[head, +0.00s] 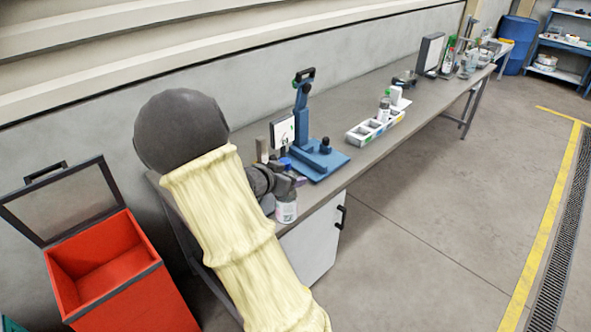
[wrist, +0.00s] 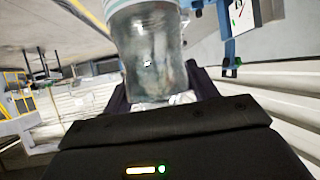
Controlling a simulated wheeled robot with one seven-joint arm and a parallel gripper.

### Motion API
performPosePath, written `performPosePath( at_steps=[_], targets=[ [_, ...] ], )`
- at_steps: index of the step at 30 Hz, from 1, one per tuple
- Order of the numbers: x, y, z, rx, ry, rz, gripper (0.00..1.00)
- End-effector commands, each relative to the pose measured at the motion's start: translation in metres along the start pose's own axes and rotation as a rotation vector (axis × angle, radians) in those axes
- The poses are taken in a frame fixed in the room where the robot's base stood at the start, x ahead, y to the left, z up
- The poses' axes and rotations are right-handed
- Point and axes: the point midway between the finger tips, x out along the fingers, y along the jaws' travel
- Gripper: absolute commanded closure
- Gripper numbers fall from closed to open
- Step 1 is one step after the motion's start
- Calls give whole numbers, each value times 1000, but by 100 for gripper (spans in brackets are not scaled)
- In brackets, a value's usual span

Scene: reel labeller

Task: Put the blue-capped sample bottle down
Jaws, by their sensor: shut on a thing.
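My gripper (head: 284,190) is at the near end of the grey workbench (head: 345,112), shut on a clear sample bottle (head: 286,212) with a pale label. In the head view the bottle's lower part shows below the jaws, overlapping the bench's front edge; I cannot tell whether it touches the bench. A small blue patch above the jaws may be its cap. In the wrist view the clear bottle (wrist: 152,50) sits between the two fingers of my gripper (wrist: 162,92). A pale teal band crosses its top, and its upper end is cut off.
A blue stand device (head: 318,160) is just right of my gripper. Further along are a white compartment tray (head: 361,134) and a green-capped bottle (head: 385,106). An open red bin (head: 110,262) stands at left.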

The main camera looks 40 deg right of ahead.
Motion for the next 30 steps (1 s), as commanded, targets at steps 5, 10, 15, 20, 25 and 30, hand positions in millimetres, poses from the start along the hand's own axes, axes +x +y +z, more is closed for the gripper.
performPosePath(
  at_steps=[5, 10, 15, 20, 25, 30],
  targets=[
    [-8, -8, 25, -53, -2, -84, 100],
    [-20, -21, 58, -120, -3, -207, 100],
    [-34, -36, 102, -206, -6, -362, 100],
    [-50, -54, 154, -310, -8, -552, 100],
    [-73, -78, 217, -432, -10, -787, 100],
    [-94, -101, 271, -540, -7, -994, 100]
  ],
)
